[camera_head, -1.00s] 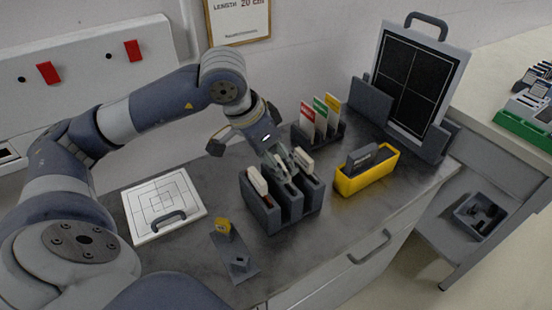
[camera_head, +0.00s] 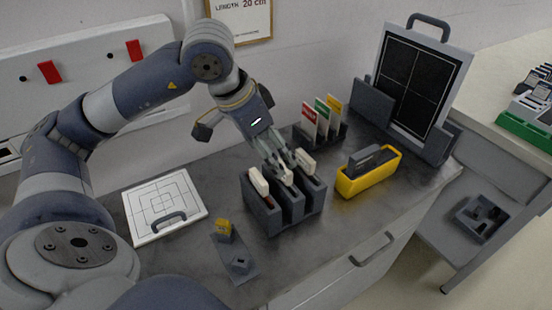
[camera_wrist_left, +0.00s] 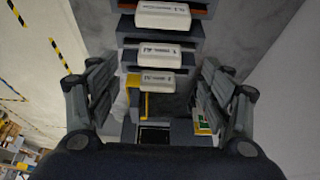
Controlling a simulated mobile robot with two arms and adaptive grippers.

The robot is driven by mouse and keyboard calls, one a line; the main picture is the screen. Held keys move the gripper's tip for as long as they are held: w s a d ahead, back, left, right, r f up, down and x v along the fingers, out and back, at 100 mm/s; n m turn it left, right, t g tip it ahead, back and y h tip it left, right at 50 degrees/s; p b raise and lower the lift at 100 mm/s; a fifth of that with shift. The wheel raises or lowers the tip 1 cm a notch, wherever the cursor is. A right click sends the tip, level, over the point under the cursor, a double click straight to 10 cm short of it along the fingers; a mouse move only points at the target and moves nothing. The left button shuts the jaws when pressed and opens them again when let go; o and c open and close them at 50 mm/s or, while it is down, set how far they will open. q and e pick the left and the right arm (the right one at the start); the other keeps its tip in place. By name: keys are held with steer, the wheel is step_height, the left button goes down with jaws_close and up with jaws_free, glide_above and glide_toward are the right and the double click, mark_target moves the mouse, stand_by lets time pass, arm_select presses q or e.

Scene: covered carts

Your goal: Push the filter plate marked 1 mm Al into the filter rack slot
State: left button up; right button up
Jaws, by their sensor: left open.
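The grey filter rack (camera_head: 272,218) stands on the dark worktop and holds three upright filter plates with white top grips. They are the left plate (camera_head: 259,181), the middle plate (camera_head: 287,177) and the right plate (camera_head: 305,161). In the left wrist view their grips appear as a column: top (camera_wrist_left: 162,15), middle (camera_wrist_left: 153,53) and bottom (camera_wrist_left: 153,83). The print on the grips is too small to read, so I cannot tell which is 1 mm Al. My left gripper (camera_head: 281,160) is open above the middle of the rack, its fingers on both sides of the view (camera_wrist_left: 155,100).
A yellow bin (camera_head: 350,186) with a dark block stands right of the rack. A small holder (camera_head: 325,136) with coloured cards is behind it. The front worktop is clear.

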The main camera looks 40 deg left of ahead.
arm_select(q)
steer(key=v, duration=0.7)
steer(key=shift+r, duration=0.1)
